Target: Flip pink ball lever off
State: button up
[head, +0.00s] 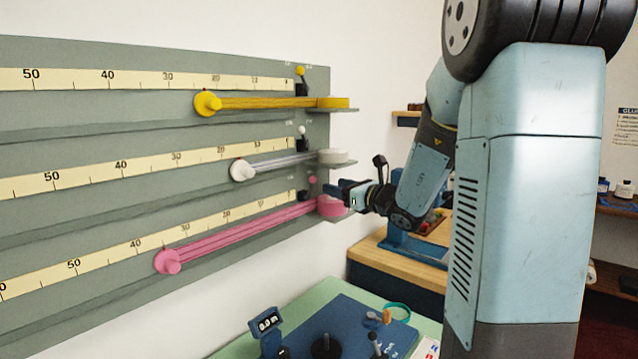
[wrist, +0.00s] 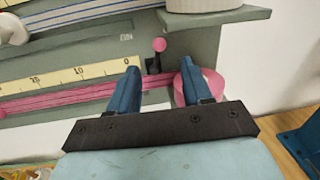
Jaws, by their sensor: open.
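The pink ball lever (wrist: 159,46) stands upright from a dark switch base on the grey panel in the wrist view, by the 0 end of the lowest scale. In the head view its pink ball (head: 312,180) shows near the panel's right edge, just above the pink spool. In the head view my gripper (head: 335,190) is at the panel's right end, close to the lever. I cannot tell whether a finger touches it.
A pink spool (head: 329,207) sits on a ledge right beside the lever, behind my right finger in the wrist view. A white lever (head: 302,131) and a yellow lever (head: 300,71) are above. A green table (head: 240,348) with a blue mat stands below.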

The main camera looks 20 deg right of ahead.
jog(key=x, duration=0.8)
grip_shut()
dwell(0.4)
